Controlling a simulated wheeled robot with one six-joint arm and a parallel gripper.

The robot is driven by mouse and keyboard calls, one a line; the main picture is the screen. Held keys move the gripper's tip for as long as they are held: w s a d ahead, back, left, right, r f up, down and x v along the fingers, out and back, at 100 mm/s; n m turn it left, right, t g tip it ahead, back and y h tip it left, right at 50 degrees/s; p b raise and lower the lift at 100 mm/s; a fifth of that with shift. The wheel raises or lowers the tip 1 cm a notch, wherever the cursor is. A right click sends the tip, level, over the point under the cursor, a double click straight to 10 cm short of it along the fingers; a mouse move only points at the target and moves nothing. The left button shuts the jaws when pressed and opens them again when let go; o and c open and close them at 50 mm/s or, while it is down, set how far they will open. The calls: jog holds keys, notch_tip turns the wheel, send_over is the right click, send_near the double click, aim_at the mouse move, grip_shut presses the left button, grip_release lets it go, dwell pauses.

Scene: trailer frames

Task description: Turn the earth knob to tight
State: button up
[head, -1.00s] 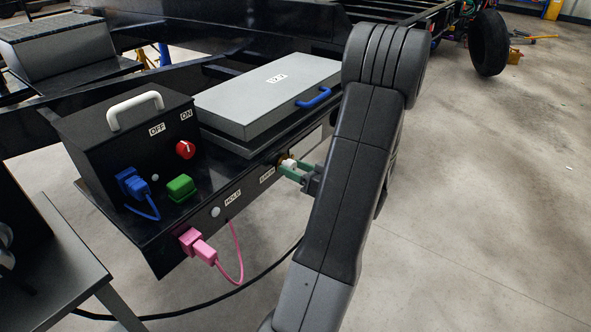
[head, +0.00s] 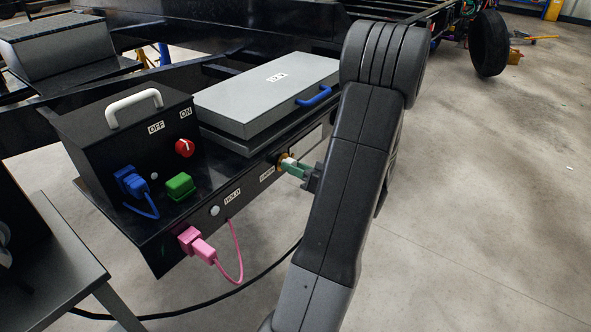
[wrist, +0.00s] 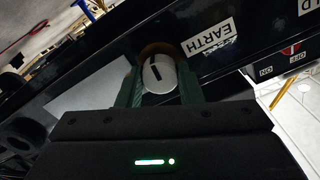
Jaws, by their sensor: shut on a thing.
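The earth knob (wrist: 158,74) is a round pale knob with a dark pointer line, set in a brass-coloured ring on the black panel beside the EARTH label (wrist: 208,36). In the wrist view it sits between the green fingers of my gripper (wrist: 159,80), which is shut on it. In the head view my gripper (head: 291,166) reaches the panel's front face from the right, just right of the EARTH label (head: 267,172). Its fingers hide most of the knob there. No tight marking is readable.
A black box with a red switch (head: 184,148), a blue plug (head: 131,184) and a green block (head: 180,187) stands left. A pink plug (head: 197,246) with a looping cable hangs from the front face. A grey case (head: 268,95) lies behind.

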jog(key=shift+m+p, duration=7)
jog(key=shift+m, duration=10.2)
jog(key=o, duration=1)
